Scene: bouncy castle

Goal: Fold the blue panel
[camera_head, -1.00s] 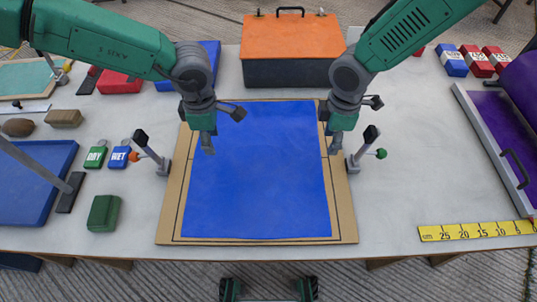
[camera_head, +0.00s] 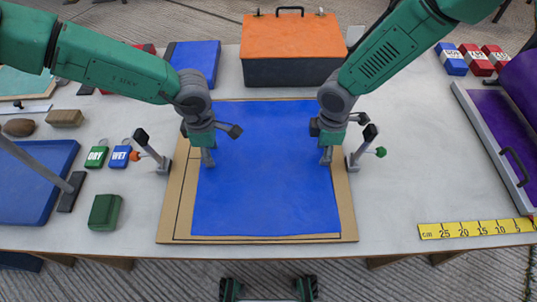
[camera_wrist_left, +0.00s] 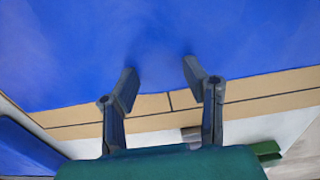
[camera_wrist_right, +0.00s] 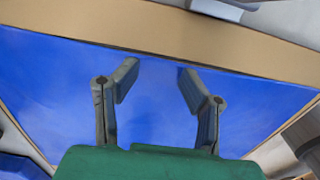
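The blue panel (camera_head: 265,190) lies flat and unfolded on a tan board (camera_head: 174,215) with a dark outline. It sits toward the board's right side, leaving a wider bare strip at left. My left gripper (camera_head: 209,162) is over the panel's left edge; its fingers (camera_wrist_left: 160,80) are spread apart in the left wrist view, with blue surface between and beyond them. My right gripper (camera_head: 326,160) is over the panel's right edge; its fingers (camera_wrist_right: 158,78) are also spread, with blue surface behind them. Whether the fingertips touch the panel is unclear.
Upright clamps stand at the board's left (camera_head: 152,152) and right (camera_head: 362,150) sides. An orange-topped box (camera_head: 293,40) stands behind. A blue tray (camera_head: 30,190) and a green block (camera_head: 104,212) are at left. A yellow ruler (camera_head: 475,229) and purple case (camera_head: 490,130) are at right.

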